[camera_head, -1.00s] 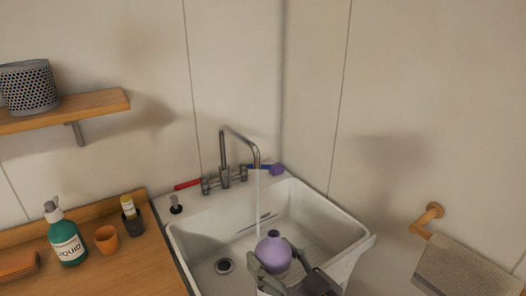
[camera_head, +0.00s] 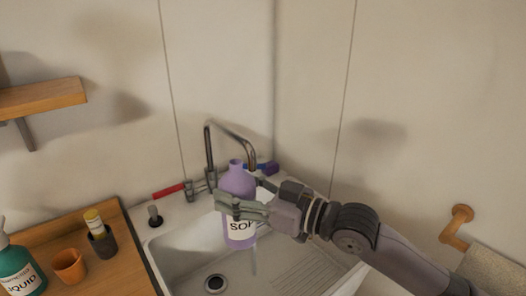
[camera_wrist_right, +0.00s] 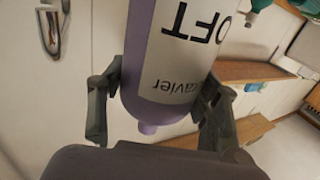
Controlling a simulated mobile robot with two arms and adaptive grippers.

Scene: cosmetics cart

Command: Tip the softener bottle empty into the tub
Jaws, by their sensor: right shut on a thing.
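The softener bottle (camera_head: 238,182) is purple with a white label and an open-looking narrow neck. It stands upright in the air over the white tub (camera_head: 190,243), in front of the tap. My right gripper (camera_head: 230,206) is shut around its body from the right. In the right wrist view the bottle (camera_wrist_right: 165,108) is between the two fingers (camera_wrist_right: 155,105), its label upside down in the picture. The tub's drain (camera_head: 214,283) shows below. My left gripper is not in view.
The tap (camera_head: 210,150) arches behind the bottle, and a thin stream shows under the bottle. A green bottle (camera_head: 18,270) and orange cup (camera_head: 69,266) stand on the left wooden counter.

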